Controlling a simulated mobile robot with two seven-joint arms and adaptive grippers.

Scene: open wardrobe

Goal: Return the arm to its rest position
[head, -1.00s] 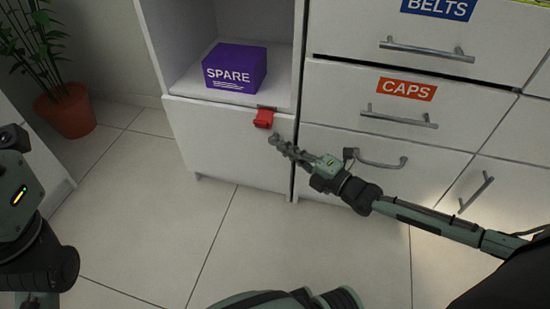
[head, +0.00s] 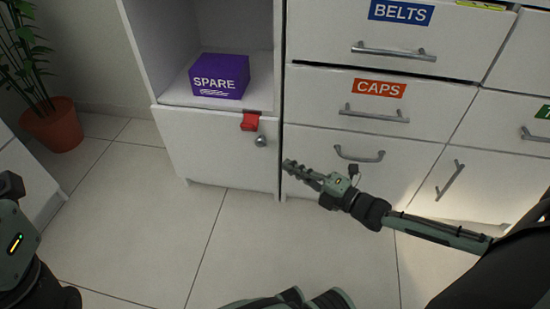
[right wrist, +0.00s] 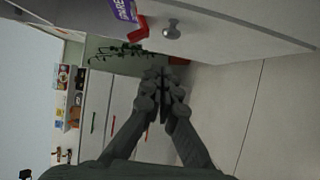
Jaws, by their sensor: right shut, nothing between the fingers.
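My right gripper (head: 289,166) is shut and empty in the head view, in front of the lower drawers and to the right of the small cabinet door (head: 212,150). Its closed fingers also show in the right wrist view (right wrist: 161,75). The door has a round knob (head: 261,140) and a red latch (head: 250,121) at its top edge; the gripper is apart from both. The knob (right wrist: 172,29) and the red latch (right wrist: 138,28) also show in the right wrist view. Part of my left arm is at the left edge of the head view; its fingers are not seen.
A purple SPARE box (head: 220,76) sits in the open compartment above the door. Drawers labelled BELTS (head: 401,11) and CAPS (head: 379,88) are right of it, with protruding handles. A potted plant (head: 54,125) stands at the left. The tiled floor (head: 150,215) in front is clear.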

